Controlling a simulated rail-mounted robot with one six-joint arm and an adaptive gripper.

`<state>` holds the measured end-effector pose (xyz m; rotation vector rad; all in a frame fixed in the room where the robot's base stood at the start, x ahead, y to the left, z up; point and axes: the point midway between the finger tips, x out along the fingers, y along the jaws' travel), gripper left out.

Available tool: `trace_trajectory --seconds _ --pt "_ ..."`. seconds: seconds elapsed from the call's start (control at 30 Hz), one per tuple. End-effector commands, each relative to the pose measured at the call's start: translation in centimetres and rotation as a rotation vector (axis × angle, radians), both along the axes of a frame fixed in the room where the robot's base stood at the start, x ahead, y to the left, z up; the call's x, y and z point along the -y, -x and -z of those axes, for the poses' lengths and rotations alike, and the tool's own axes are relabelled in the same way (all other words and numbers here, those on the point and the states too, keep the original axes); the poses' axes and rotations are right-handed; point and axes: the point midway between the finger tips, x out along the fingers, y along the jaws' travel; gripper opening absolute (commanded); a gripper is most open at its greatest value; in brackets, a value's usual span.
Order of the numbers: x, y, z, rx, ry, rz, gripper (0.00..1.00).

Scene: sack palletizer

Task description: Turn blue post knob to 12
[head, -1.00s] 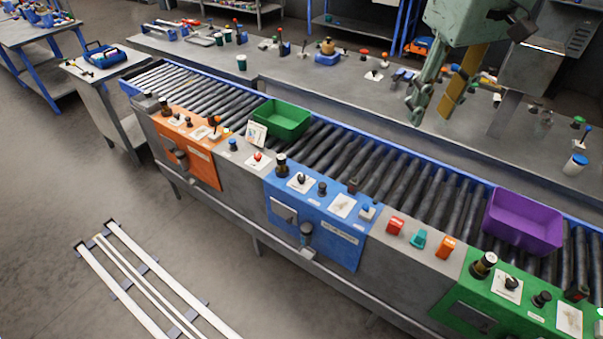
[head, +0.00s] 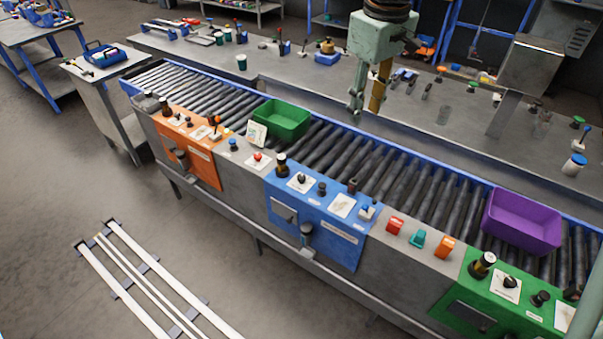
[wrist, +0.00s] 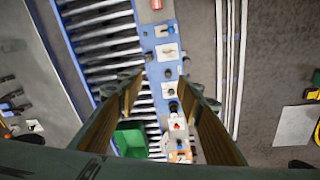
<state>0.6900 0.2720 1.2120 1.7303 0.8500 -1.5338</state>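The blue post (head: 318,222) is a blue panel on the front of the roller conveyor. The dial figures are too small to read. My gripper (head: 366,112) is open and empty, above and behind the post, over the conveyor's far side. In the wrist view, the dial knob (wrist: 170,92) shows small between the spread fingers (wrist: 160,88), well beyond them.
A green bin (head: 283,120) and a purple bin (head: 523,222) stand on the rollers. An orange panel (head: 187,147) and a green panel (head: 490,300) flank the blue post. Red, teal and orange buttons (head: 419,239) sit to its right. The air above the post is clear.

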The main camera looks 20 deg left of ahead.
Motion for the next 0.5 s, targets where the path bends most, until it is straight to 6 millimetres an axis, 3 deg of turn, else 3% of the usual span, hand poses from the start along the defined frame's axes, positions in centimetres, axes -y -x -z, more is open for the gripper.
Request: trace_trajectory --seconds 0.5 --pt "-7.7 -4.1 7.8 -0.037 0.027 -0.173 0.34"
